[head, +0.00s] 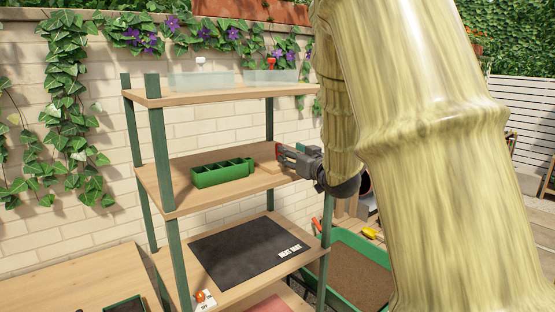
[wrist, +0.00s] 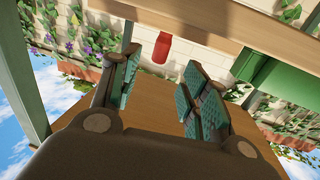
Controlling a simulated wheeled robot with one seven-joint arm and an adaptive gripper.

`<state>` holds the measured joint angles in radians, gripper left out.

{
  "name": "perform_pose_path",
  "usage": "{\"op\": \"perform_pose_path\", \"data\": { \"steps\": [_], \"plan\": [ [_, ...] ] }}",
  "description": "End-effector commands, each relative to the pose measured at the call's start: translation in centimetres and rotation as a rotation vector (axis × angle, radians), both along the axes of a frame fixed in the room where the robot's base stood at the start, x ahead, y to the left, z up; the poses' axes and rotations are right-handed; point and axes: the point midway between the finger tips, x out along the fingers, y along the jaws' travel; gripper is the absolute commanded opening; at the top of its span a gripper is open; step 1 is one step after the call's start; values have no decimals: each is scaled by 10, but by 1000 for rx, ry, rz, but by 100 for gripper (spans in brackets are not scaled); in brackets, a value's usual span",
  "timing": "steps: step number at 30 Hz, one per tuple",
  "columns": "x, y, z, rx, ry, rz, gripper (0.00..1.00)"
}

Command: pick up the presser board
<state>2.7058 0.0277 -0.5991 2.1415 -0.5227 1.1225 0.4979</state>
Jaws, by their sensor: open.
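The presser board is on the middle shelf (head: 174,184), right of the green divided tray (head: 222,179). A pale wooden plate (head: 268,166) shows there, with a red upright part (head: 277,151) that looks like its handle. In the wrist view the red handle (wrist: 163,48) appears beyond the fingertips and in the gap between them. My gripper (head: 284,158) reaches in from the right over the shelf. Its teal-padded fingers (wrist: 158,82) are spread apart and hold nothing. The gripper hides part of the board in the head view.
The tray's green wall (wrist: 277,78) is at the right in the wrist view. Above is the top shelf (head: 170,97) with clear bins (head: 202,80). A dark mat (head: 240,250) lies on the lower shelf. Green shelf posts (head: 160,165) flank the space. A soil-filled green trough (head: 385,263) stands lower right.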

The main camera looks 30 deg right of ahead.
Motion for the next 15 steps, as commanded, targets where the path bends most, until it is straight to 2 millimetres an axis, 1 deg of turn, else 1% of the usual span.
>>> {"op": "perform_pose_path", "data": {
  "steps": [3, 11, 15],
  "plan": [
    [10, -1, 0, 0, 1, 0, 46],
    [20, 0, 0, 0, 1, 3, 46],
    [33, -1, 0, 0, 2, 3, 46]
  ]
}}
